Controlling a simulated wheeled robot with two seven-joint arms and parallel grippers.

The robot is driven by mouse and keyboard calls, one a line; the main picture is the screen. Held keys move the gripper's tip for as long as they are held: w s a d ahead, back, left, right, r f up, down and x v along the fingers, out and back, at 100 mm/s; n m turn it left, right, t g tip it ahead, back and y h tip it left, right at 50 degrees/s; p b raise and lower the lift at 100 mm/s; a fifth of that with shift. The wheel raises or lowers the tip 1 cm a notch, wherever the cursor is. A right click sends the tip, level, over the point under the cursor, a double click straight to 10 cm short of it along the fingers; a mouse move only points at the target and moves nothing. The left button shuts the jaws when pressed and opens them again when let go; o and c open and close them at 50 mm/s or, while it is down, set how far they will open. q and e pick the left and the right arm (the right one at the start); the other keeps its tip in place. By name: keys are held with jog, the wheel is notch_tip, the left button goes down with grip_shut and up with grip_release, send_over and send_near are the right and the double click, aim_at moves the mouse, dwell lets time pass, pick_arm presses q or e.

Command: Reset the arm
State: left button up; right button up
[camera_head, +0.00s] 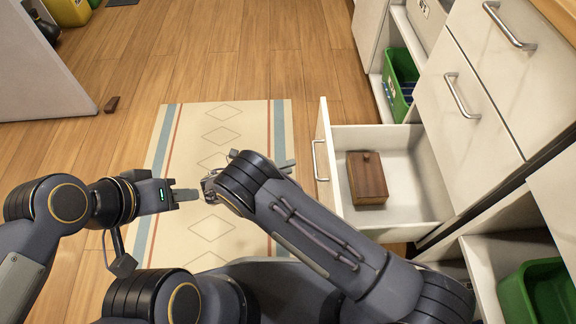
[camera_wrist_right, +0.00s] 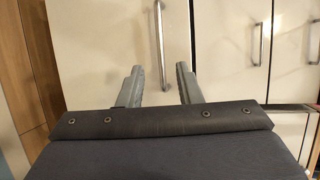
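My left gripper (camera_head: 186,195) is over the patterned rug in the head view, pointing right. Its fingers show edge-on, so their gap cannot be judged. My right arm comes up from the bottom right and bends over the rug; in the head view its forearm hides most of my right gripper (camera_head: 287,164). In the right wrist view my right gripper (camera_wrist_right: 158,88) has its two grey fingers apart with nothing between them. It faces cream cabinet fronts, with a vertical bar handle (camera_wrist_right: 160,40) beyond the fingertips.
An open drawer (camera_head: 425,185) holding a brown wooden box (camera_head: 368,178) stands to the right of my right arm. Green bins (camera_head: 402,80) sit in the shelves on the right. A small brown block (camera_head: 112,104) lies on the wooden floor. The rug (camera_head: 215,135) is otherwise clear.

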dwell(0.3)
jog(key=s+d+r+m+g+y, duration=0.2)
jog(key=d+r+m+g+y, duration=0.25)
jog(key=d+r+m, duration=0.5)
jog(key=s+d+r+m+g+y, duration=0.2)
jog(key=d+r+m+g+y, duration=0.25)
jog(key=d+r+m, duration=0.55)
jog(key=s+d+r+m+t+y, duration=0.2)
jog(key=s+r+m+t+y, duration=0.2)
jog(key=s+m, duration=0.6)
jog(key=s+d+r+m+t+y, duration=0.25)
jog(key=s+r+m+y, duration=0.2)
jog(key=s+m, duration=0.65)
notch_tip(320, 180, up, 33)
jog(key=w+m+t+p, duration=0.1)
jog(key=w+m+p, duration=0.1)
jog(key=p, duration=3.2)
jog(key=shift+a+r, duration=0.15)
jog(key=shift+r, duration=0.05)
